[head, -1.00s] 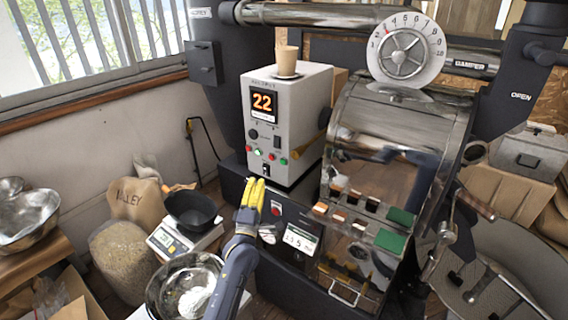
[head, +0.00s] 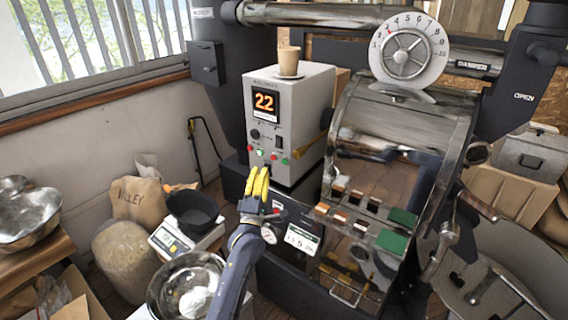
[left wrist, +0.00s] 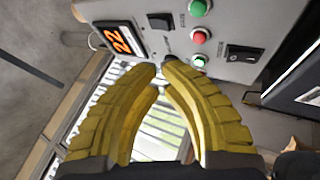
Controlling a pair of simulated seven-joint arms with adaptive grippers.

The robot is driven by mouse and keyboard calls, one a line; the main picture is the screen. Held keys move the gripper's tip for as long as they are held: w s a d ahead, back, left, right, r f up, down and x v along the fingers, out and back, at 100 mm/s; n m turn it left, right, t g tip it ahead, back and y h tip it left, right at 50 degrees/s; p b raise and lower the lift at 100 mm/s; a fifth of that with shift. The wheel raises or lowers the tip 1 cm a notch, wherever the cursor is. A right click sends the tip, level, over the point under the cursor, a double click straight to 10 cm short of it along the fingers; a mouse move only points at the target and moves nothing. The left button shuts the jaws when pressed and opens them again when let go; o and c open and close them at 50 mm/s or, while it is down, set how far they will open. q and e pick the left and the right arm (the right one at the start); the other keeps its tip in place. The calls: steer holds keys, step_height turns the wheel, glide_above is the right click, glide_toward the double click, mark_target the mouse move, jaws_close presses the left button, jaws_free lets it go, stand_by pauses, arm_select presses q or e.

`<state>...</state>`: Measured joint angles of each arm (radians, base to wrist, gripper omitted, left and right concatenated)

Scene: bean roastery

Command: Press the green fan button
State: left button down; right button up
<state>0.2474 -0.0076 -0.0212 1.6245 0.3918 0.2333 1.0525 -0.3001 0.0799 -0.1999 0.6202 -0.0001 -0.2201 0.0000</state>
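The grey control box (head: 306,112) with an orange 22 display stands beside the roaster drum. Its front has a row of small red and green buttons, including a left green button (head: 259,153) and a right green button (head: 284,161). I cannot read which is the fan button. The left wrist view shows a green button (left wrist: 199,8), a red button (left wrist: 199,37) and a pale green button (left wrist: 198,61). My left gripper (head: 261,172) is just below the button row, its yellow fingertips together and empty. In the wrist view the fingertips (left wrist: 163,65) are close to the pale green button; contact is unclear.
A black rocker switch (left wrist: 245,53) is on the panel near the buttons. A paper cup (head: 288,60) stands on the box. The roaster drum (head: 395,130) is to the right. A scale (head: 171,240) with a black pan (head: 192,210) and a metal bowl (head: 175,285) are at lower left.

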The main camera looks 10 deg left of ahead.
arm_select(q)
steer(key=w+d, duration=0.2)
steer(key=w, duration=0.4)
steer(key=shift+w+d, duration=0.2)
steer(key=shift+d, duration=0.05)
steer(key=shift+w+d, duration=0.35)
steer(key=shift+w, duration=0.45)
stand_by(2.4)
steer(key=shift+s+a, duration=0.1)
steer(key=shift+s, duration=0.1)
steer(key=shift+s+a, duration=0.25)
steer(key=shift+s, duration=0.35)
stand_by(0.3)
steer(key=shift+s+a, duration=0.3)
steer(key=shift+s, duration=0.5)
steer(key=shift+s+a, duration=0.3)
steer(key=shift+s, duration=0.45)
steer(key=shift+s+a, duration=0.3)
steer(key=shift+s, duration=0.5)
